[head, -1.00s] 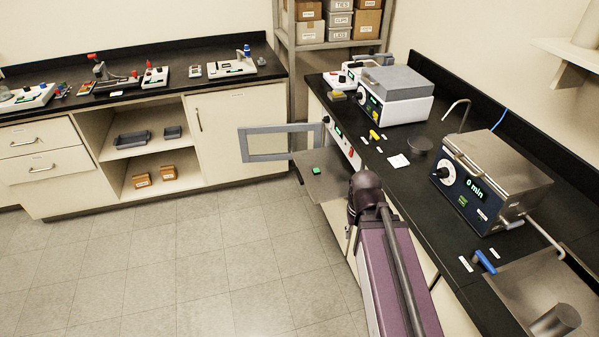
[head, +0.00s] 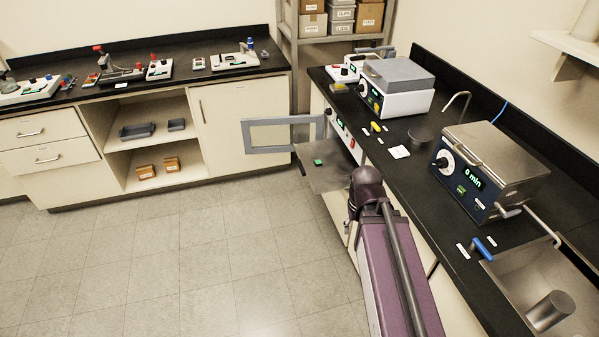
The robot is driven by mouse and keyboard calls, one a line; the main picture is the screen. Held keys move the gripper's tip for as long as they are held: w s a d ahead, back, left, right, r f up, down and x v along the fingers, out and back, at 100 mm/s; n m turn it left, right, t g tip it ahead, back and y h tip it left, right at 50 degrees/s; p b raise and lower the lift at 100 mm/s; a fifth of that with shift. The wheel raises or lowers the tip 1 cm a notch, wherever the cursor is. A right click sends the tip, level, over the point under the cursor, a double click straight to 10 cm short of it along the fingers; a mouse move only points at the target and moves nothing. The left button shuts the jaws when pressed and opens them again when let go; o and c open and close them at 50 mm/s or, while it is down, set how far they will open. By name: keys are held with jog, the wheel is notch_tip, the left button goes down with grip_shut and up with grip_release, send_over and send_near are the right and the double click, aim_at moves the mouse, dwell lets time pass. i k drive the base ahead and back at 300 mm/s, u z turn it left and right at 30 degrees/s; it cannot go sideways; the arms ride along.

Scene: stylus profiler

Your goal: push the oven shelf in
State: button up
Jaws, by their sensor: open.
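The oven shelf (head: 335,181) is a flat grey metal plate. It sticks out to the left from the front of the oven (head: 341,128), which is built in under the right-hand counter. A small green block (head: 318,162) lies on the shelf. The oven door (head: 251,134), a grey frame with a window, stands open to the left. My purple arm reaches up from the bottom of the view, and its dark joint overlaps the shelf's near right part. My gripper cannot be made out; it is hidden behind or beyond the arm.
The right counter holds a grey-lidded instrument (head: 398,98), a steel box with a dial reading "0 min" (head: 490,165) and a sink (head: 510,285). A back-left bench (head: 120,95) carries several small devices. The tiled floor (head: 190,260) left of my arm is clear.

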aim_at(339, 163)
jog(key=k, duration=1.25)
jog(key=u, duration=0.65)
jog(key=i, duration=2.05)
jog(key=z, duration=0.2)
